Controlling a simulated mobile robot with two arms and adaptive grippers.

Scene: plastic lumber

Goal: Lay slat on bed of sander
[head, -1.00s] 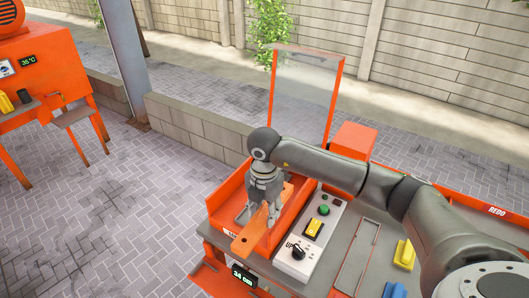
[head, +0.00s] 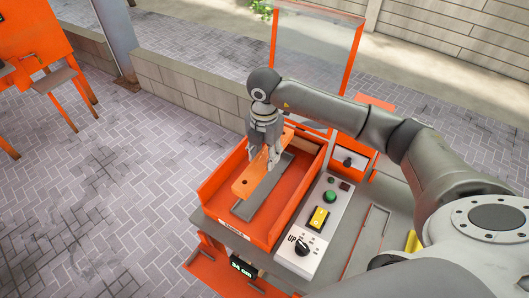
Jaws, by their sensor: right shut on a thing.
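The slat is a flat orange bar with holes (head: 244,187). My right gripper (head: 262,163) is shut on it, pointing down, with the slat's near end sticking out toward the front left. The sander is an orange open-topped box (head: 287,213) with low walls. A long dark grey strip (head: 256,199) lies along its floor. The slat is over the left part of the box, beside and partly over the strip. I cannot tell whether the slat touches the bed. My left gripper is not in view.
A control panel (head: 318,222) with a green button, yellow switch and black UP knob stands right of the box. A clear guard with an orange frame (head: 314,62) rises behind it. Another orange machine (head: 52,52) stands far left. Paved floor (head: 110,210) is open at left.

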